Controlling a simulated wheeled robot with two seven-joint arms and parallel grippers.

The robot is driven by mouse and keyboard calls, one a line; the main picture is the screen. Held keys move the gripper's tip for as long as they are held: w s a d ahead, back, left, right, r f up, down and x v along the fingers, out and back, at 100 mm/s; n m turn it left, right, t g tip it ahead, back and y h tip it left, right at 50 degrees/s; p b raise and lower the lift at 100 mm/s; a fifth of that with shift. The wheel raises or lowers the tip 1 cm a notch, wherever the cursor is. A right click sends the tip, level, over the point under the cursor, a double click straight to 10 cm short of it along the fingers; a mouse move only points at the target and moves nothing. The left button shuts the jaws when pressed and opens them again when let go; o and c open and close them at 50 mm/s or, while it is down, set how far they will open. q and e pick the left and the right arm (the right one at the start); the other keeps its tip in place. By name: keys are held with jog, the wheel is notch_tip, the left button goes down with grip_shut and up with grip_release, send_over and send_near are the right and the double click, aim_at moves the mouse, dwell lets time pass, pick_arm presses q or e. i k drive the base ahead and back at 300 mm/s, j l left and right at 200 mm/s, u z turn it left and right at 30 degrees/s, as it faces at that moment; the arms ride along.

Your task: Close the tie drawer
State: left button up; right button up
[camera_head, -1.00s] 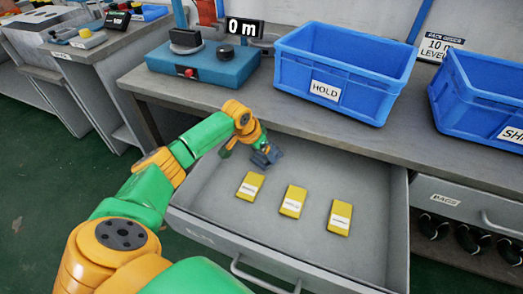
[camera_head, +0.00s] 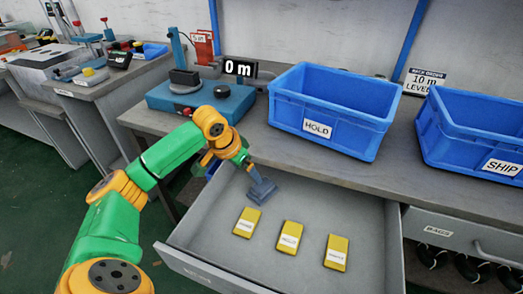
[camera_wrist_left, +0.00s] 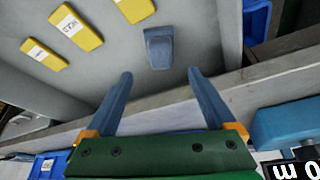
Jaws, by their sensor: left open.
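The grey drawer (camera_head: 208,232) under the bench is pulled well out in the head view. Its front panel is cut off by the bottom edge. Inside lie three yellow labelled packs (camera_head: 289,237) and a blue-grey wedge-like item (camera_head: 262,187). My left gripper (camera_head: 212,168) is above the drawer's back left corner, by the bench edge. In the left wrist view, its two dark blue fingers (camera_wrist_left: 162,90) are spread apart and empty. The blue-grey item (camera_wrist_left: 159,48) lies beyond the fingertips, clear of them. My right gripper is not in view.
A blue HOLD bin (camera_head: 320,129) and a blue SHIP bin (camera_head: 500,166) stand on the bench (camera_head: 350,170). A blue device (camera_head: 215,105) with a 0 m display (camera_head: 240,68) is behind my left arm. A shut BAGS drawer (camera_head: 450,235) is at the right.

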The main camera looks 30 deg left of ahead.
aim_at(204, 247)
jog(key=k+j, duration=0.8)
